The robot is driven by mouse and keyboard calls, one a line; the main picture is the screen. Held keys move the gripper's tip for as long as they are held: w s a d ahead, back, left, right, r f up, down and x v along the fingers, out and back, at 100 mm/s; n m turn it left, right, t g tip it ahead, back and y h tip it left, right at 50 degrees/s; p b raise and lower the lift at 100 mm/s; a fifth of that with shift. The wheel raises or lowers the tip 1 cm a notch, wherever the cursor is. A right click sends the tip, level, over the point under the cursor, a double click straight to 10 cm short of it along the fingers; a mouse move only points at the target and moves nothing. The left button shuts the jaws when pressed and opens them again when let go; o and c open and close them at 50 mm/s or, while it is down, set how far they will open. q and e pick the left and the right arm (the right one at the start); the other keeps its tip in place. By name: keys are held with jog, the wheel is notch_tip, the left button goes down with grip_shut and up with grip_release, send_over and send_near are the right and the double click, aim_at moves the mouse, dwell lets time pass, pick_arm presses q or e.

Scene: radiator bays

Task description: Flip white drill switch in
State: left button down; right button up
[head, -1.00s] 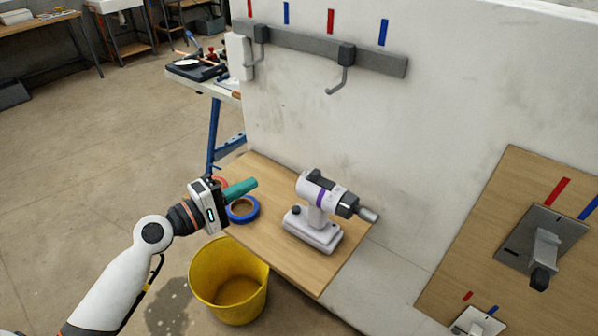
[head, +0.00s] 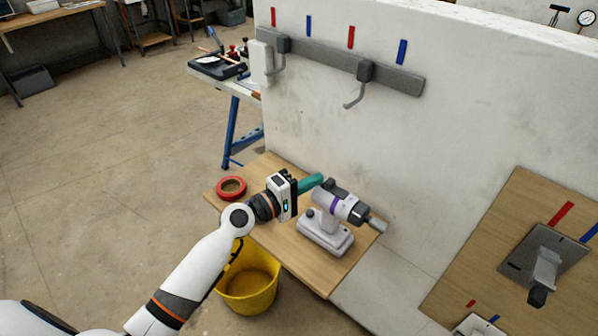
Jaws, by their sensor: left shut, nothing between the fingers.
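The white drill (head: 333,222) stands upright on its base on a small wooden shelf (head: 270,238) against the pale wall. It has a purple band, and its dark chuck points right. My left gripper (head: 312,182) has teal fingers, is shut and empty, and is just behind and left of the drill's upper rear in the picture. I cannot tell whether the fingertips touch the drill. The drill's switch is not clearly seen. My right gripper is not in view.
A red tape roll (head: 231,188) lies on the shelf's left part. A yellow bucket (head: 247,285) stands below the shelf. A grey hook rail (head: 340,65) is on the wall above. A wooden board (head: 490,225) with a grey lever switch (head: 543,268) is at right.

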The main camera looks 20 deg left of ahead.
aim_at(329, 187)
pick_arm(q)
jog(key=shift+d, duration=0.15)
jog(key=shift+f, duration=0.1)
jog(key=d, duration=0.1)
jog(key=s+d+p, duration=0.1)
jog(key=d, duration=0.1)
jog(key=shift+d, duration=0.15)
dwell(0.3)
